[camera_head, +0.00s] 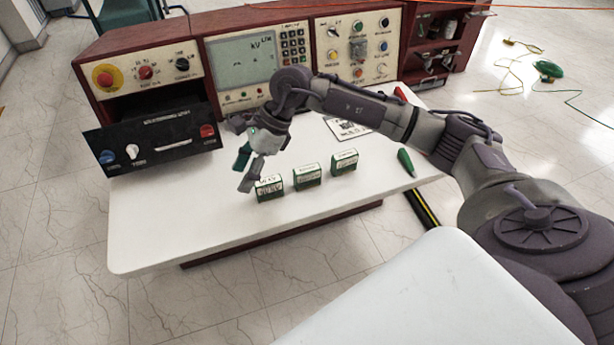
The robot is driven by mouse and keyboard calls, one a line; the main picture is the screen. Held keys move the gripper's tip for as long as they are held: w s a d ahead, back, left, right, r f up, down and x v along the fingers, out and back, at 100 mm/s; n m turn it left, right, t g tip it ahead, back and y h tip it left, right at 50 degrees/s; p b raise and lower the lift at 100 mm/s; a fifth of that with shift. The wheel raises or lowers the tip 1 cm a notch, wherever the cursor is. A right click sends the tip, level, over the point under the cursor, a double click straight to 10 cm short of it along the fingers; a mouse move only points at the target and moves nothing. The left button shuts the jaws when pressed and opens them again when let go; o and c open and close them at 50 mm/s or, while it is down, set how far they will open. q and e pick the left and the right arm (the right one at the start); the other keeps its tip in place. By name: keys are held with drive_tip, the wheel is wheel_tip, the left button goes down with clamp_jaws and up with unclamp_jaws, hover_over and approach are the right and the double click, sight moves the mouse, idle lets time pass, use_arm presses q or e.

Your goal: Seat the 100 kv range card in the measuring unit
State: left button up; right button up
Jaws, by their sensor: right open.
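Three small green range cards with pale labels stand in a row on the white table: the left card (269,188), the middle card (307,177) and the right card (344,162). Their labels are too small for me to tell surely which is the 100 kV one. My right gripper (246,171) is open and empty, with its fingers just left of and above the left card. A black panel unit (150,142) with a pale slot-like bar, a white knob and a red part stands out at the console's left; it may be the measuring unit. My left gripper is out of view.
The red-brown console (200,60) with a kV display (245,58) lines the table's back. A green pointed object (406,162) and a printed sheet (347,127) lie on the table (180,230). The table's front left is clear. My right arm crosses above the table's right side.

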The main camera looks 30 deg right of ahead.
drive_tip(key=d+r+h, duration=0.2)
drive_tip(key=d+h, duration=0.5)
drive_tip(key=d, duration=1)
hover_over(307, 169)
drive_tip(key=shift+g, duration=0.4)
drive_tip(key=f, duration=0.7)
drive_tip(key=shift+s+d+p, duration=0.15)
drive_tip(key=shift+s+p, duration=0.2)
drive_tip(key=shift+p, duration=0.05)
drive_tip(key=shift+f, duration=0.6)
drive_tip(key=f, duration=0.1)
drive_tip(key=f+p, duration=0.1)
drive_tip(key=f, duration=0.2)
drive_tip(key=shift+w+f, duration=0.1)
drive_tip(key=shift+w, duration=0.25)
drive_tip(key=shift+f, duration=0.55)
clamp_jaws()
